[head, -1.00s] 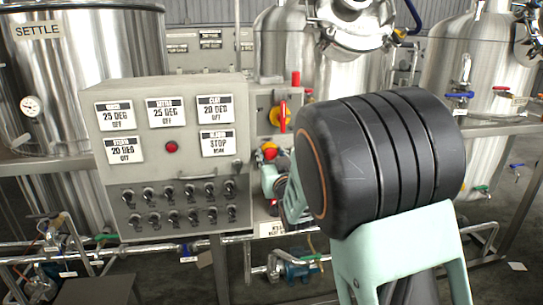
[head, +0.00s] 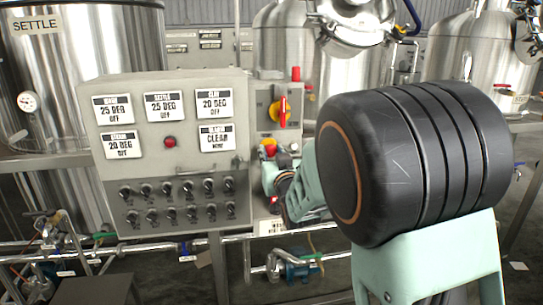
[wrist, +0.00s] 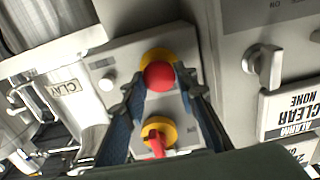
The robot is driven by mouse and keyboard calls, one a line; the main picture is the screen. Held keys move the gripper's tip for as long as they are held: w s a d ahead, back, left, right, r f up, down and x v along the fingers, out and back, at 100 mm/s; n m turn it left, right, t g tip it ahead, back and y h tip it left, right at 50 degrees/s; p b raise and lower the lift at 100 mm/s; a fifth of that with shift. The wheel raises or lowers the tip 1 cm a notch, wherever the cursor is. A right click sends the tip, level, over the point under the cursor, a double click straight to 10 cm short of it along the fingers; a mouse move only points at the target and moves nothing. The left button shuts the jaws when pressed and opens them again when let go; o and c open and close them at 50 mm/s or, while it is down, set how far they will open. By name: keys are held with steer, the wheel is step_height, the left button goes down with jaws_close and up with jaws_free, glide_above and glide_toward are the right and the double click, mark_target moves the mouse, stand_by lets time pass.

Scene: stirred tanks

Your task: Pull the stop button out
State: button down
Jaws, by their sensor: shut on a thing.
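The round red stop button (wrist: 158,76) with its yellow collar (wrist: 156,56) sits on a small grey box, seen in the wrist view. My gripper (wrist: 161,79) has its two fingers on either side of the red cap and is shut on it. The alarm card (head: 217,138) on the grey panel reads CLEAR, NONE.
A red rotary handle on a yellow plate (head: 283,111) sits on the same box, close to the button. The grey control panel (head: 125,172) with cards, a red lamp (head: 170,142) and several black switches stands at left. Steel tanks and pipes surround it.

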steer(key=shift+f, duration=0.15)
steer(key=c, duration=1.9)
jaws_free()
steer(key=shift+c, duration=0.2)
steer(key=o, duration=0.4)
steer(key=shift+s, duration=0.15)
steer(key=v, duration=1.2)
steer(key=shift+d+r, duration=0.1)
steer(key=shift+r, duration=0.1)
